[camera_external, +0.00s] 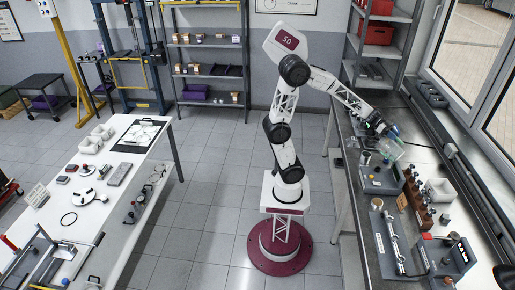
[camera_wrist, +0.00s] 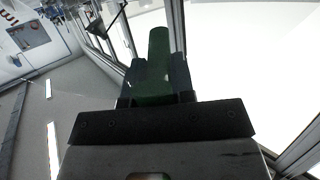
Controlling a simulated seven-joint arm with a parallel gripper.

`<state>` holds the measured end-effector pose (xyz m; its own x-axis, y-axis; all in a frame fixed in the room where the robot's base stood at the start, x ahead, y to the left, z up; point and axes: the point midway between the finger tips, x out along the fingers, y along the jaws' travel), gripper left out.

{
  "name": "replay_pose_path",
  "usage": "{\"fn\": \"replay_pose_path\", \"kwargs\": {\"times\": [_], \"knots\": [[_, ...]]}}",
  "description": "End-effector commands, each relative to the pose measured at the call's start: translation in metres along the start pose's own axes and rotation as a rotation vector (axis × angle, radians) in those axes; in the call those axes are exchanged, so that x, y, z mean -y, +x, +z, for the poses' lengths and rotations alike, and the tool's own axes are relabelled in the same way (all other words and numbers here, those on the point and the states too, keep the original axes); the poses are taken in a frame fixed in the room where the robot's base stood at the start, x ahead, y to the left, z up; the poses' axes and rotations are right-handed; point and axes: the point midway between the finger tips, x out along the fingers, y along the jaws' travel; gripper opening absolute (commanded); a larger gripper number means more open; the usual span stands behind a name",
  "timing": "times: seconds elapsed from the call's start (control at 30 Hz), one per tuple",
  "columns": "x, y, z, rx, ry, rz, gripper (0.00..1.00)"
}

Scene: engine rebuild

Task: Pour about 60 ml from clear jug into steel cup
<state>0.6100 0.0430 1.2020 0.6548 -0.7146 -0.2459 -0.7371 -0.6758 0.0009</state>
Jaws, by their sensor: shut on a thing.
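A clear jug (camera_external: 390,148) shows at the end of my arm over the right-hand bench in the external view. My gripper (camera_external: 382,130) is shut on it, though the fingers are small and partly hidden there. The jug looks tilted; its liquid level cannot be made out. In the wrist view my dark gripper (camera_wrist: 156,80) has a green piece (camera_wrist: 158,50) between its fingers, and the jug's body does not show clearly. A small greyish shape (camera_external: 365,158) stands on the bench just below and left of the jug; I cannot tell whether it is the steel cup.
The bench holds a grey box (camera_external: 382,176), a brown rack with bottles (camera_external: 415,195), a white bin (camera_external: 440,190) and a grey tray (camera_external: 388,243) close in front of the jug. Windows and a sill line the right side. A white table (camera_external: 125,190) stands far left.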

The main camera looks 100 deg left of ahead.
Motion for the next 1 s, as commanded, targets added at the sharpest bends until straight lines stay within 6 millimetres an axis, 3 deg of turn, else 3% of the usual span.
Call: {"fn": "replay_pose_path", "kwargs": {"times": [0.13, 0.43, 1.0], "knots": [[-0.002, 0.016, -0.017, 0.070, 0.006, 0.002, 0.00], [-0.004, 0.041, -0.021, 0.255, 0.011, 0.001, 0.00], [-0.004, 0.044, -0.021, 0.283, 0.009, -0.001, 0.00]]}}
